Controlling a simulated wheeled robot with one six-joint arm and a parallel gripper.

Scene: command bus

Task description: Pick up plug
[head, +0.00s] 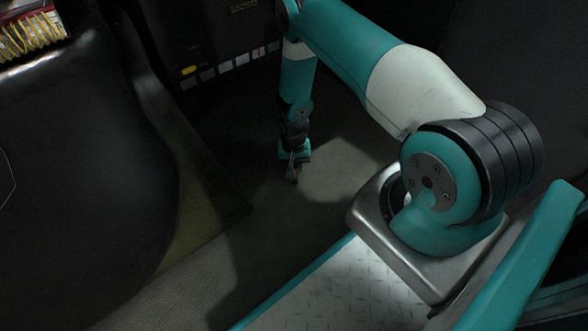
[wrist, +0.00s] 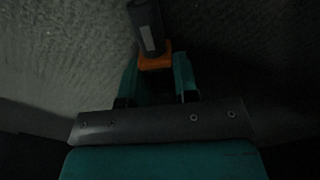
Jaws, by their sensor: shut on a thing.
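The plug shows in the wrist view as a dark grey cylinder (wrist: 148,28) with a pale label stripe and an orange collar (wrist: 155,62). My gripper (wrist: 158,72) is shut on it, with the teal fingers on either side of the orange collar. In the head view my gripper (head: 294,172) points down over the floor, below the dark panel. The plug is small and dark there, and its details cannot be made out.
A dark panel (head: 225,65) with a row of pale labels and one yellow one stands behind my arm. A large black rounded surface (head: 75,170) fills the left, with a red box of yellow items (head: 30,35) at its top. The grey floor (head: 340,170) around my gripper looks clear.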

